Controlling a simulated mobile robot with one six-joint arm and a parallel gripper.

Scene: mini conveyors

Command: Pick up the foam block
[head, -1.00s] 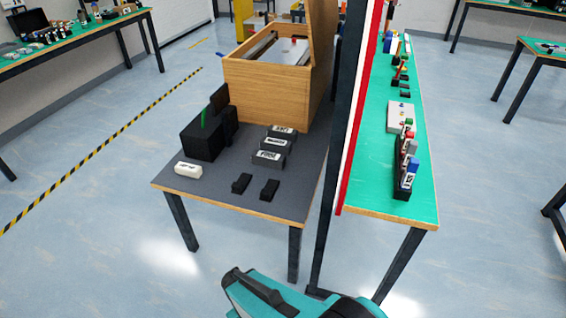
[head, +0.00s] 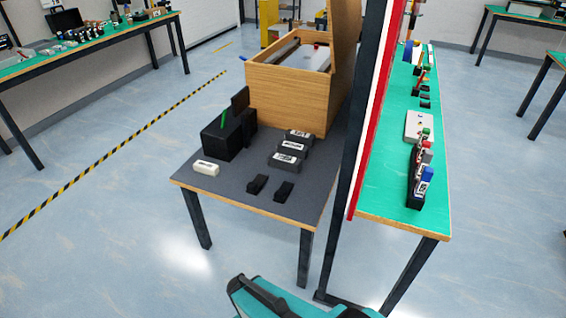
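No block can be told for certain as the foam block. A small white block (head: 206,168) with a dark mark lies near the left front edge of the dark grey table (head: 225,185). Several dark grey blocks with white labels stand in a row at the table's middle, the front labelled block (head: 285,161) nearest; the labels are too small to read surely. Two small black pieces, a left one (head: 257,184) and a right one (head: 284,191), lie at the front. A teal and black part of my arm shows at the bottom edge; my gripper's fingers are not in view.
A black box (head: 222,138) stands behind the white block, and a wooden chest (head: 287,92) with its lid up stands further back. A tall dark post and red-edged panel (head: 366,120) separate this table from the green table (head: 398,203).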

